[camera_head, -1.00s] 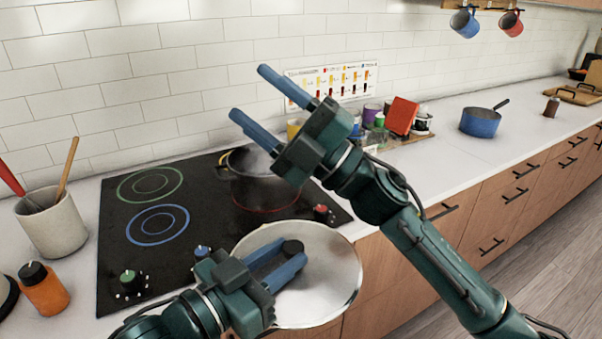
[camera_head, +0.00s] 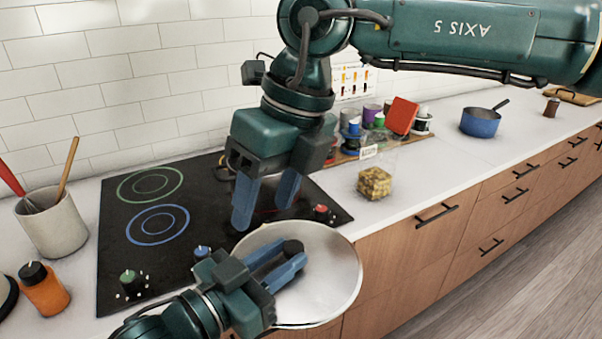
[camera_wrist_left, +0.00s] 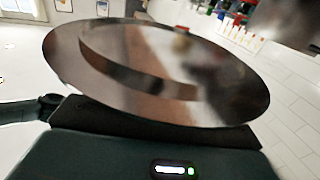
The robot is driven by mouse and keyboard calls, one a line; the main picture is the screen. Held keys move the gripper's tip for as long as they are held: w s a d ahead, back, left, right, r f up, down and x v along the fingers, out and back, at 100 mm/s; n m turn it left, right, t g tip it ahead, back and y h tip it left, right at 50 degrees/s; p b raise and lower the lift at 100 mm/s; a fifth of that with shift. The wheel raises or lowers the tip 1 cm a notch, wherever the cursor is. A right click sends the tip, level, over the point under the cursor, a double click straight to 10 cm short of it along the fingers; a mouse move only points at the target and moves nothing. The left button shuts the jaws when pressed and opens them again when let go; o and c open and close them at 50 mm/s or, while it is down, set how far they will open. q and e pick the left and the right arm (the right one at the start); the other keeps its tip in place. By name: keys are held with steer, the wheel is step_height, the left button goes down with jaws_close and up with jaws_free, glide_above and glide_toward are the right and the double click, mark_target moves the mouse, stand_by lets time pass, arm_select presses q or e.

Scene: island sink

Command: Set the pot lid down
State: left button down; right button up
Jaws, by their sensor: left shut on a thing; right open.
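The pot lid (camera_head: 335,255) is a round silvery disc with a dark knob. It is held over the front edge of the cooktop and counter; I cannot tell whether it touches anything. My left gripper (camera_head: 284,266) is shut on its knob. In the left wrist view the lid (camera_wrist_left: 225,85) fills the middle, blurred. My right gripper (camera_head: 264,205) is open and empty, fingers pointing down over the cooktop's right part, just behind the lid.
The black cooktop (camera_head: 130,260) has free burners on its left. A utensil crock (camera_head: 52,222) and an orange bottle (camera_head: 44,290) stand left. A yellowish-brown block (camera_head: 374,183) sits on the counter right of the cooktop. A blue saucepan (camera_head: 480,122) stands farther right.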

mark_target(291, 246)
steer(key=w+d+r+t+h, duration=0.1)
steer(key=w+d+t+h, duration=0.1)
steer(key=d, duration=0.2)
steer(key=shift+m, duration=0.4)
steer(key=f, duration=0.3)
steer(key=w+a+f, duration=0.1)
steer(key=f, duration=0.7)
steer(key=shift+w+a+f, duration=0.15)
steer(key=shift+a+f, duration=0.05)
steer(key=shift+a, duration=0.15)
jaws_close()
arm_select(q)
steer(key=c, duration=1)
jaws_free()
steer(key=shift+c, duration=0.2)
